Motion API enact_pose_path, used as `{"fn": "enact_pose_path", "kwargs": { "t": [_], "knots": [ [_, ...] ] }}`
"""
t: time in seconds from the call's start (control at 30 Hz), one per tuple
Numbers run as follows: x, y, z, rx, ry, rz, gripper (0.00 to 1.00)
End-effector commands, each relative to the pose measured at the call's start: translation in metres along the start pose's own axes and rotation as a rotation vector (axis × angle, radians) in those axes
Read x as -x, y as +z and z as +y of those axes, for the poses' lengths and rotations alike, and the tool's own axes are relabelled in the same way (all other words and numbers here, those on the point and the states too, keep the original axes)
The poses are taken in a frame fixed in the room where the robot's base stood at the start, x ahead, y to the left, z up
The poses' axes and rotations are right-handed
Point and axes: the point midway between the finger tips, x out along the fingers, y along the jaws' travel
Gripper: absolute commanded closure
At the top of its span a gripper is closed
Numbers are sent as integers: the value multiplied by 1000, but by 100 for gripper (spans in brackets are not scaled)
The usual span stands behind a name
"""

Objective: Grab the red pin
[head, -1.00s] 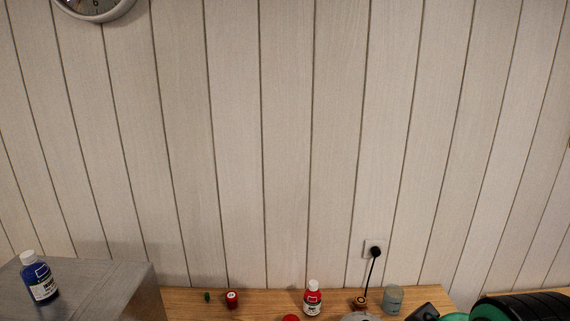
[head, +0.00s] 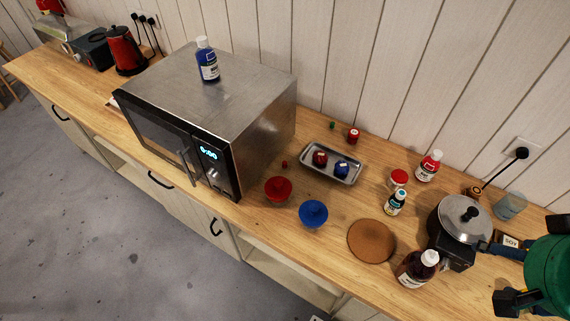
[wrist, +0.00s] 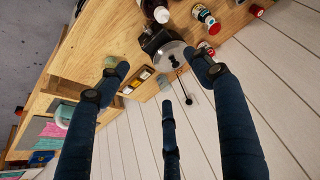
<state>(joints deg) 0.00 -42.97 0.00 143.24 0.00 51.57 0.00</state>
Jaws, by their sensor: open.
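A very small red piece (head: 284,164), which looks like the red pin, lies on the wooden counter in the head view. It is just right of the microwave, behind the red bowl-like piece (head: 278,188) and left of the metal tray (head: 331,178). It is too small to make out its shape. My gripper (wrist: 160,75) shows in the wrist view with its dark blue fingers spread apart, open and empty. It is over the right part of the counter, near the pot, well away from the small red piece. I cannot make out the pin in the wrist view.
The microwave (head: 205,115) with a blue bottle (head: 207,62) on top is a tall obstacle left of the pin. A blue bowl-like piece (head: 313,214), a cork mat (head: 372,241), several bottles and a lidded pot (head: 464,219) stand to the right.

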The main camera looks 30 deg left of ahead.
Motion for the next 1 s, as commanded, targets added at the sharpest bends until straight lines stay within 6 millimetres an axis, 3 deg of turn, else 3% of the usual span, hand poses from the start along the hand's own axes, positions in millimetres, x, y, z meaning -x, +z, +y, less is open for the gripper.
{"fn": "enact_pose_path", "kwargs": {
  "t": [0.17, 0.33, 0.73, 1.0],
  "knots": [
    [0, 0, 0, 0, 0, 0, 34],
    [0, 0, 0, 0, 0, 0, 65],
    [0, -4, -2, -8, -5, -3, 65],
    [-8, -34, -25, -86, -50, -45, 65]
  ]
}}
